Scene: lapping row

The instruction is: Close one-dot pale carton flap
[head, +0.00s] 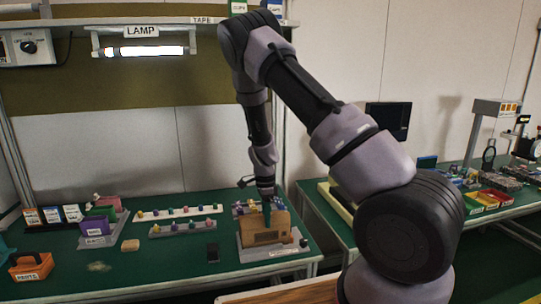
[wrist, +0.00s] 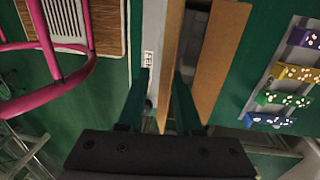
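A brown carton (head: 262,230) stands on a grey base on the green bench in the head view. My gripper (head: 266,206) points down at its top. In the wrist view the carton shows close up, with a narrow dark opening between a brown strip (wrist: 171,50) and a wider brown flap (wrist: 221,58). My gripper (wrist: 162,75) has its two green fingers apart, one on each side of the brown strip. I cannot tell whether they touch it. No single-dot mark is readable on the carton.
A rack of coloured dotted blocks (wrist: 285,90) lies to the right in the wrist view. A pink hoop (wrist: 88,62) is at the left. Bare green bench lies left of the carton.

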